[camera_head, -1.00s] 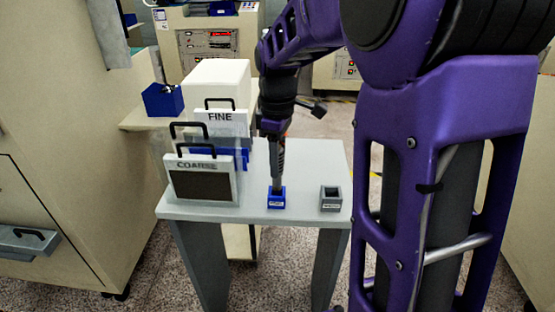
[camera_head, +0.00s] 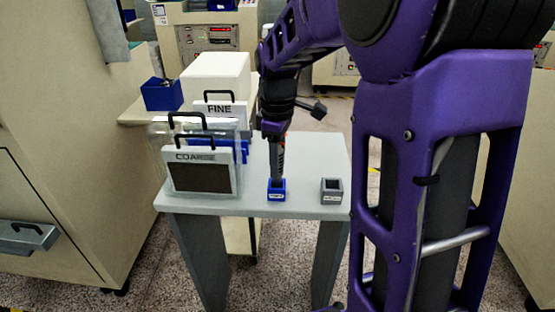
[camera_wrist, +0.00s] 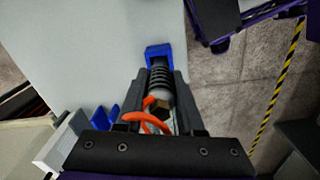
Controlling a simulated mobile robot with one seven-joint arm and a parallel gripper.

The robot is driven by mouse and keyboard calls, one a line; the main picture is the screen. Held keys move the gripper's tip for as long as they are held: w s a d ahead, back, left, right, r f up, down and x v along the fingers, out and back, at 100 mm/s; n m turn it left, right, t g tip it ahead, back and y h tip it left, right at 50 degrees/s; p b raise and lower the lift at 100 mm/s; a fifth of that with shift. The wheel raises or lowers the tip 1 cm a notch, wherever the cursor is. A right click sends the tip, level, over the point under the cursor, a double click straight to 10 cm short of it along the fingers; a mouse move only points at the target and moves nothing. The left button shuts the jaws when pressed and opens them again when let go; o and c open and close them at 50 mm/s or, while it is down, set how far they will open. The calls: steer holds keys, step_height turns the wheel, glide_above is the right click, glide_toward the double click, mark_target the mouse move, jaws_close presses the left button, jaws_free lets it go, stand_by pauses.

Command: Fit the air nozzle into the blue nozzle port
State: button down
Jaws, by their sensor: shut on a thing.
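The blue nozzle port (camera_head: 276,193) stands near the front edge of the small grey table. My gripper (camera_head: 277,152) is directly above it, pointing down, with the lower end of what it holds at the port's mouth. In the wrist view my gripper (camera_wrist: 160,92) is shut on the air nozzle (camera_wrist: 160,84), a ribbed grey piece with a brass fitting and an orange hose. The nozzle's far end meets the blue port (camera_wrist: 158,51). How deep the tip sits in the port is hidden.
A grey port (camera_head: 332,190) stands to the right of the blue one. Panels marked COARSE (camera_head: 201,172) and FINE (camera_head: 220,110) stand at the left of the table (camera_head: 240,206). A blue bin (camera_head: 162,95) is further back left. The table's right side behind the grey port is clear.

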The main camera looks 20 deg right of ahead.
steer(key=shift+f+b, duration=0.65)
steer(key=shift+f, duration=0.45)
steer(key=shift+c, duration=2.2)
jaws_free()
step_height(320, 180, up, 18)
steer(key=p, duration=0.3)
steer(key=shift+f+p, duration=0.25)
steer(key=shift+p, duration=0.05)
steer(key=shift+d, duration=0.1)
